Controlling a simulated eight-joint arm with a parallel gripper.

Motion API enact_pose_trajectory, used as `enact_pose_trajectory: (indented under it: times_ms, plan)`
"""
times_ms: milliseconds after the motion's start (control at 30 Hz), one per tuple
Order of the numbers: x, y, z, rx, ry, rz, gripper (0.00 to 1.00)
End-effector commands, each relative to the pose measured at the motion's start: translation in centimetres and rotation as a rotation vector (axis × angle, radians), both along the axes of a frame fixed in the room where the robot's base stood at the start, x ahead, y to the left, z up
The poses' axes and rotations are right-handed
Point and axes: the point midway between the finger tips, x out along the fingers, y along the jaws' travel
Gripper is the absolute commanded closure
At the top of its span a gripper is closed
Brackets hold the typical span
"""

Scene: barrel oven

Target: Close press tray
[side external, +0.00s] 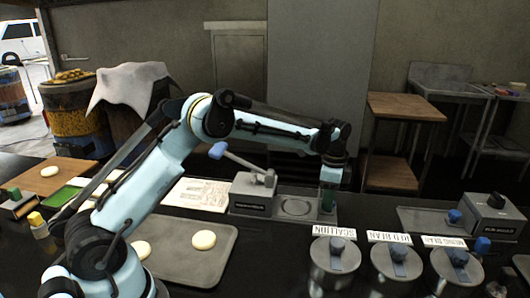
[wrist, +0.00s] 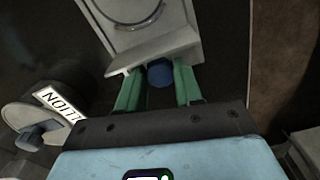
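The grey press (side external: 252,193) with a blue-tipped lever stands on the dark counter, mid-scene. Its flat press tray (side external: 310,211) with a round ring sticks out to the right of the press body. The tray also shows at the top of the wrist view (wrist: 152,48). A blue knob (wrist: 160,73) is on the tray's near edge. My gripper (wrist: 157,86) has green fingers on either side of this knob. The fingers look open, with a small gap at the left; contact at the right is unclear. In the side view my gripper (side external: 328,200) is low over the tray's right end.
Lidded pots with blue knobs and labels SCALLION (side external: 333,230), RED BEAN (side external: 389,237) and MUNG BEAN (side external: 444,241) stand at the front right. A second press (side external: 490,214) is at far right. A baking tray (side external: 190,262) with dough rounds lies at left front.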

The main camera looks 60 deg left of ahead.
Motion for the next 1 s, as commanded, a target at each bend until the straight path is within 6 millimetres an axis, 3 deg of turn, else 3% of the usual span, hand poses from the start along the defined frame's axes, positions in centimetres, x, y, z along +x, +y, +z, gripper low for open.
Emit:
enact_pose_trajectory:
  times_ms: [33,167,467,800,1000]
  plan:
    - [0.0,0.0,0.0,0.0,0.0,0.0,0.8]
    - [0.0,0.0,0.0,0.0,0.0,0.0,1.0]
    - [-0.6,0.7,0.1,0.0,0.0,0.002,1.0]
    - [-6.4,6.5,0.1,0.001,0.0,0.006,1.0]
    - [-8.4,8.5,0.1,0.002,-0.001,0.003,1.0]
